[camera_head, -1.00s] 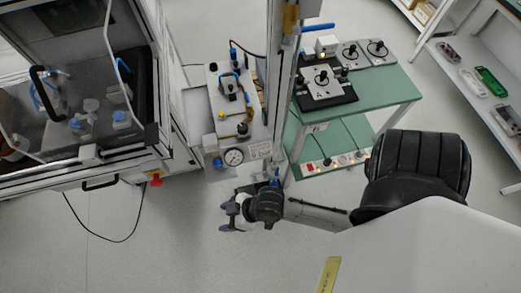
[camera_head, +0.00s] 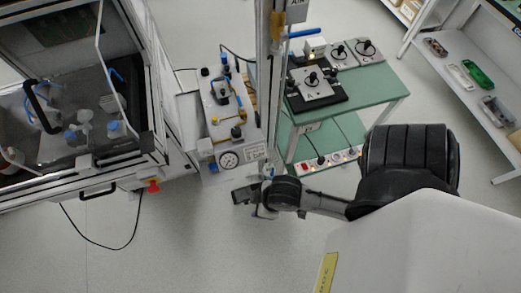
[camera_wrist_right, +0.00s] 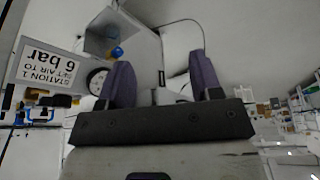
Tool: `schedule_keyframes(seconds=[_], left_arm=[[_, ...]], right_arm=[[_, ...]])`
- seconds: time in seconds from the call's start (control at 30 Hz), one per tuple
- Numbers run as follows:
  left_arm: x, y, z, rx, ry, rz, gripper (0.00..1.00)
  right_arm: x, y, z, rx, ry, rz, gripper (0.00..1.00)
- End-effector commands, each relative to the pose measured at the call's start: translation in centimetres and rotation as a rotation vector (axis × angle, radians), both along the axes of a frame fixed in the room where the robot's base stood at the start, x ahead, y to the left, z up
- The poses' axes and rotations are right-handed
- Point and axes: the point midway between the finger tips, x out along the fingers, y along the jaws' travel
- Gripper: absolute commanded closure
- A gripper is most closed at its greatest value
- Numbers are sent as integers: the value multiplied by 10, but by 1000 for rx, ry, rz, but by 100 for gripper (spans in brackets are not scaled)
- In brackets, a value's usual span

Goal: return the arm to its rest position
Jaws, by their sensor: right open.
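My right arm comes in from the right in the head view, its forearm lying low over the floor. Its gripper (camera_head: 243,196) is just in front of the pressure-gauge station (camera_head: 234,140). The right wrist view shows its two purple-grey fingers (camera_wrist_right: 160,70) spread apart with nothing between them. Beyond the fingers are the round gauge (camera_wrist_right: 97,80) and the sign reading "STATION 1, SET AIR TO 6 bar" (camera_wrist_right: 48,74). My left gripper is not in view.
A framed enclosure (camera_head: 75,175) with a red button (camera_head: 153,186) stands at left. A green table (camera_head: 375,95) with joystick boxes and a power strip (camera_head: 330,160) below is beyond my arm. Shelves (camera_head: 475,100) stand at right. The floor in front is clear.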

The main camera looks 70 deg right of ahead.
Motion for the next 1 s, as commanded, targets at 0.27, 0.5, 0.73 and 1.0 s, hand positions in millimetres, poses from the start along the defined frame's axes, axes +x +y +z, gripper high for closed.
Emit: schedule_keyframes(seconds=[0.27, 0.5, 0.73, 1.0], left_arm=[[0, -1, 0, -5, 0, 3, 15], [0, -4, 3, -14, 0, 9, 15], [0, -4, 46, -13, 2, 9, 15], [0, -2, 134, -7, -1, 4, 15]], right_arm=[[0, 0, 0, -1, 2, 0, 41], [-9, -8, 7, -27, 37, -28, 41], [-14, -12, 53, -42, 54, -44, 41], [-13, -11, 139, -41, 54, -44, 41]])
